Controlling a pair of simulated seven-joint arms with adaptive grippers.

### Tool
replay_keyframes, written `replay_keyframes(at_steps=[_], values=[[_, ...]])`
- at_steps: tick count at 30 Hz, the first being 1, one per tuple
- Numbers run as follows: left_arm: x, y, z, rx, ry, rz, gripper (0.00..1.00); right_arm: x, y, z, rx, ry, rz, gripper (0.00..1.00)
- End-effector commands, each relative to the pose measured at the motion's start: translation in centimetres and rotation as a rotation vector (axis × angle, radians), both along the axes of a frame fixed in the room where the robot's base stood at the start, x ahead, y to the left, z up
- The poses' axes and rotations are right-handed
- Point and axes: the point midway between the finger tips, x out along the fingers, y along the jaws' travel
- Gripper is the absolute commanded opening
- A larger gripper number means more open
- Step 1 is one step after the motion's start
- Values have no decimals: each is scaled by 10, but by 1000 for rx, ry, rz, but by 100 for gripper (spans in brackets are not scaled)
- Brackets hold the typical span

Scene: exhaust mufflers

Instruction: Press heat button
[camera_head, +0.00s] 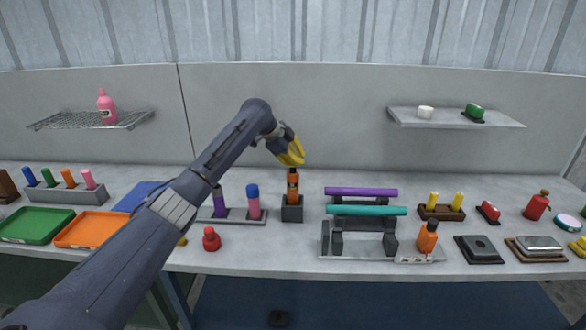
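My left gripper (293,155) has yellow fingers and hangs just above an orange and black upright device (293,185), which stands in a dark square holder (292,212) on the bench. The fingers are seen side-on and overlap, so their gap does not show. I see no held object. No button clearly labelled heat can be made out. A small red knob-like thing (211,240) stands left of the holder, and a red piece on a dark base (488,212) lies at the right. My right gripper is not in view.
Purple (361,191) and teal (366,211) tubes lie on a rack right of the holder. An orange bottle (427,237) stands beside it. Green (36,223) and orange (90,230) trays are at left. My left arm crosses the bench and hides part of it.

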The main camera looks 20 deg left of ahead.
Motion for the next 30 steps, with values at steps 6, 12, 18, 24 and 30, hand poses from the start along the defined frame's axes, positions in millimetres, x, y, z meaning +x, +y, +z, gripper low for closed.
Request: replay_keyframes(at_steps=[6,12,18,24,30], values=[[0,0,0,0,0,0,0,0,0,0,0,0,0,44],[0,0,-4,0,1,0,0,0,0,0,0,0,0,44],[0,0,-9,0,1,0,0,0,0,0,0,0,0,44],[0,0,-10,0,0,1,0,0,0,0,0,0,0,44],[0,0,-10,0,1,0,0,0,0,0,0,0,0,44]])
